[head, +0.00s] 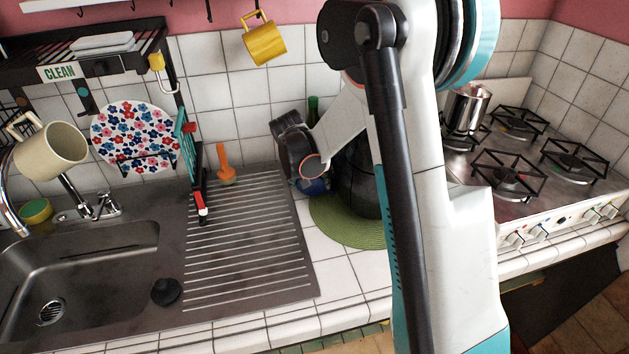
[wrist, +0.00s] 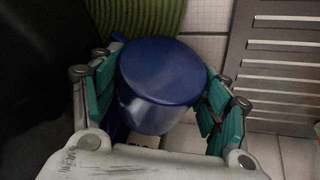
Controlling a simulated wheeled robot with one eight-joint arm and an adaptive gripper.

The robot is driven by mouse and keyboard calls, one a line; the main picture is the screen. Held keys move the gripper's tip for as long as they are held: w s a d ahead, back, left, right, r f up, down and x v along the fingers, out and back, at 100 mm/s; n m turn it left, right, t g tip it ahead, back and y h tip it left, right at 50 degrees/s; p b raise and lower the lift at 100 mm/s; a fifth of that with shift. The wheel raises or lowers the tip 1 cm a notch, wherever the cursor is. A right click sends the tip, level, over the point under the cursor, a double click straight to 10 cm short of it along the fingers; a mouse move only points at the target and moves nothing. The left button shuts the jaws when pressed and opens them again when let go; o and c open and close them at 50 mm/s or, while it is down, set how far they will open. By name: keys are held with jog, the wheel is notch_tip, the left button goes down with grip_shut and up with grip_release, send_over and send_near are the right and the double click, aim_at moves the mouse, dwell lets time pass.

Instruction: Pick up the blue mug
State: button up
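The blue mug (wrist: 160,80) lies between the teal-padded fingers of my gripper (wrist: 163,92) in the wrist view. Its round, flat blue end faces the camera. I see no clear gap between the mug's sides and the pads, but cannot tell whether they press on it. In the head view, my gripper is low over the counter near the green mat, and its fingertips are hidden. A small blue patch of the mug (head: 313,186) shows just below my wrist, by the mat's edge.
The round green mat (head: 345,232) has a dark object (head: 358,185) on it, close to my gripper. A green bottle top (head: 313,106) shows behind my wrist. The ribbed drainboard (head: 245,250) is to the left, with a rack and an orange-handled tool. The stove (head: 540,180) is right.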

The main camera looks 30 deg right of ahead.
jog(key=shift+c, duration=0.6)
jog(key=shift+a+r, duration=0.15)
jog(key=shift+r, duration=0.05)
jog(key=w+a+r+p, duration=0.1)
jog(key=a+r+p, duration=0.1)
jog(key=a, duration=0.4)
jog(key=w+a+r+p, duration=0.1)
jog(key=a+r, duration=0.4)
jog(key=a, duration=0.2)
jog(key=shift+w+a+r+p, duration=0.25)
jog(key=shift+w+r+p, duration=0.05)
jog(key=shift+w+p, duration=0.1)
